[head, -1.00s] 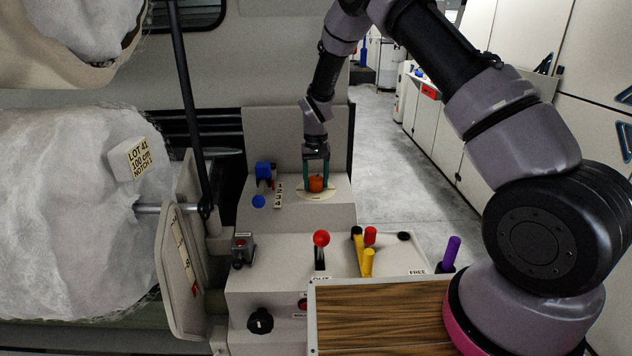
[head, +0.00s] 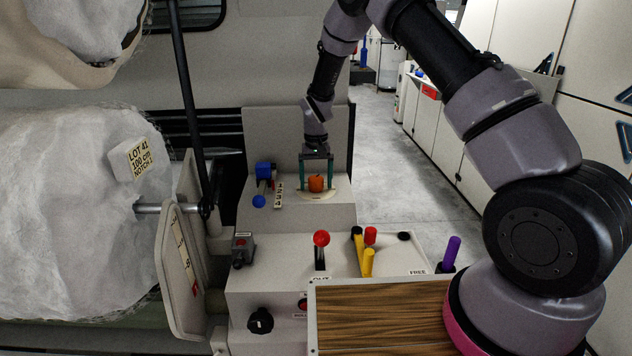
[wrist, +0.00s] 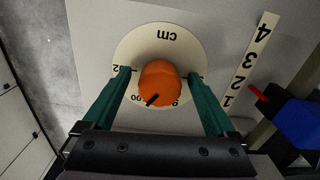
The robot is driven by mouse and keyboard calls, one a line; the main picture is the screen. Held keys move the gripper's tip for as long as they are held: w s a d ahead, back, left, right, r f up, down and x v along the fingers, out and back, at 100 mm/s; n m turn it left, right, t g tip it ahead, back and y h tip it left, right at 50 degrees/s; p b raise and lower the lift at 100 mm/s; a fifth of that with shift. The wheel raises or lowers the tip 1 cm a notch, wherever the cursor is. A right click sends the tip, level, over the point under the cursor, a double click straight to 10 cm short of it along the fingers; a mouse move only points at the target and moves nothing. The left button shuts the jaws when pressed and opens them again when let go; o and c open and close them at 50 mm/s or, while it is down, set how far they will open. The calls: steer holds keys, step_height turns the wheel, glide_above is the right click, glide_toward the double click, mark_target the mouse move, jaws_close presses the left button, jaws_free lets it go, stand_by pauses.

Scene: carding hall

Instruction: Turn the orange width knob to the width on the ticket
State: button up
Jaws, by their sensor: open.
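The orange knob (head: 316,184) stands on a cream dial on the grey machine console. In the wrist view the orange knob (wrist: 160,82) sits between the green fingers of my gripper (wrist: 163,85). The fingers are open, one on each side, with a small gap to the knob. Its black pointer mark aims down-left at a number ending in "00", partly hidden by a finger. The cream dial (wrist: 165,38) reads "cm" upside down; other numbers are partly covered. The ticket (head: 139,158) on the white roll reads "LOT 41, 100 cm" and a notch number.
A blue lever (head: 263,172) with a 1-to-4 scale (head: 279,195) is just left of the knob. A red-knobbed lever (head: 321,239), yellow handles (head: 367,262) and a wooden-topped box (head: 385,318) are nearer. Floor is clear to the right.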

step_height(320, 180, up, 11)
steer(key=shift+f, duration=0.1)
stand_by(0.3)
step_height(320, 180, up, 13)
steer(key=m+t+y, duration=0.1)
glide_above(316, 178)
steer(key=s+d, duration=0.3)
steer(key=d, duration=0.4)
steer(key=s+d+r+m+t+y, duration=0.1)
steer(key=s+d+r+m+t, duration=0.1)
steer(key=s+d+r, duration=0.6)
steer(key=s+d+r+m+t, duration=0.1)
steer(key=s+d+r+t, duration=0.1)
steer(key=s, duration=0.8)
steer(key=s+d+r+m+t, duration=0.1)
steer(key=s+d+r, duration=0.3)
steer(key=s, duration=0.6)
steer(key=shift+d+r+t, duration=0.35)
steer(key=shift+r+t, duration=0.25)
